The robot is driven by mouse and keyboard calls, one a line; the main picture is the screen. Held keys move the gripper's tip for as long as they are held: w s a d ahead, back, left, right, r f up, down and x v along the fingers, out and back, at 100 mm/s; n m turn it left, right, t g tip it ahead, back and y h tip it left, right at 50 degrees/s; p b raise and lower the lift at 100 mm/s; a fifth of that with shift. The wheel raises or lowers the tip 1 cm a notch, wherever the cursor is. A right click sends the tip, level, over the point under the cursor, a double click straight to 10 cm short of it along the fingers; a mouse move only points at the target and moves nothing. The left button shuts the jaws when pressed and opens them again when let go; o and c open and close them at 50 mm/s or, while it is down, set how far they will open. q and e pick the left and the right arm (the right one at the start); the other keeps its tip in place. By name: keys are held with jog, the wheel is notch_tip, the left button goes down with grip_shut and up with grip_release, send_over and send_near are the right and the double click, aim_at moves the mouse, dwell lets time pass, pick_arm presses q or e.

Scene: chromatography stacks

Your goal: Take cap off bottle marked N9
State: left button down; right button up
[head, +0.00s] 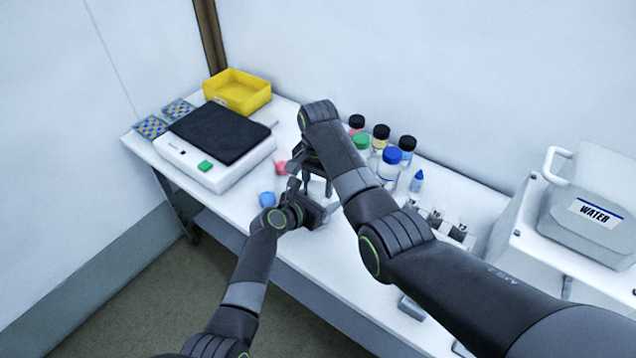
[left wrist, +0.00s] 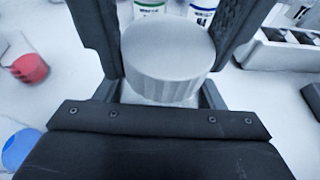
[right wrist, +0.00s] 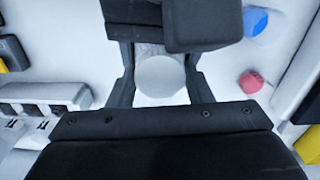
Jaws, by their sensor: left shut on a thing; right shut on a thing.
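A bottle with a pale, ribbed round cap (left wrist: 168,50) is between my two grippers at the front of the table. In the right wrist view its pale round top (right wrist: 160,76) lies between my right fingers. My left gripper (left wrist: 160,92) appears shut on the bottle's body, low under the cap and mostly hidden. My right gripper (right wrist: 159,70) appears shut on the cap, with dark fingers at both its sides. In the head view the left gripper (head: 306,203) and right gripper (head: 315,178) meet and hide the bottle. No N9 marking is readable.
Bottles with blue (head: 392,155), green (head: 361,141) and black (head: 407,143) caps stand at the back right. A red-pink piece (head: 281,167) and a blue piece (head: 267,199) lie close to the grippers. A scale (head: 215,165) and yellow bin (head: 238,92) are left, a water container (head: 600,200) right.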

jog(key=shift+d+n, duration=0.1)
jog(key=shift+n, duration=0.9)
jog(key=o, duration=1.1)
notch_tip(320, 180, up, 4)
jog(key=shift+r, duration=0.4)
jog(key=shift+c, duration=1.1)
notch_tip(320, 180, up, 3)
jog(key=shift+n, duration=0.6)
jog(key=shift+c, duration=0.5)
jog(key=shift+f, duration=3.95)
